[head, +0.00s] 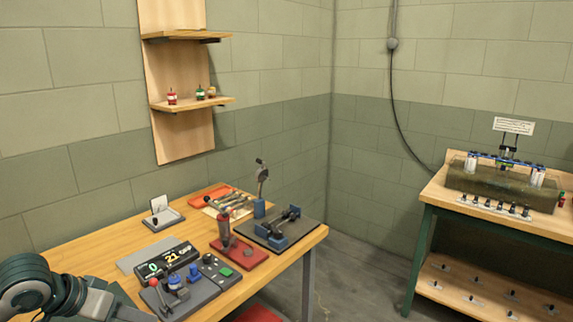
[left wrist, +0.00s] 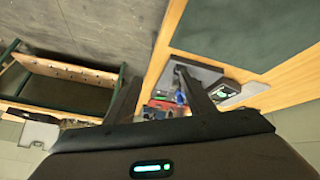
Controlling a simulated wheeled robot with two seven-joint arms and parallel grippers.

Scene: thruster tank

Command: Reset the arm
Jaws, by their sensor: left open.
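My left arm (head: 50,292) comes in at the lower left corner of the head view, beside the wooden workbench's near left edge. Its fingertips cannot be made out there. In the left wrist view, my left gripper (left wrist: 157,76) has its two dark fingers spread with nothing held between them. The workbench (left wrist: 168,42) and some of its devices show beyond the fingers, apart from them. My right arm and gripper are not in view.
The workbench (head: 95,244) carries a display box (head: 168,257), a red-based press (head: 238,252), a blue clamp fixture (head: 278,232) and a card stand (head: 163,217). Wall shelves (head: 192,103) hold small bottles. A second bench (head: 436,195) with a tank (head: 500,182) stands right, across open floor (head: 368,262).

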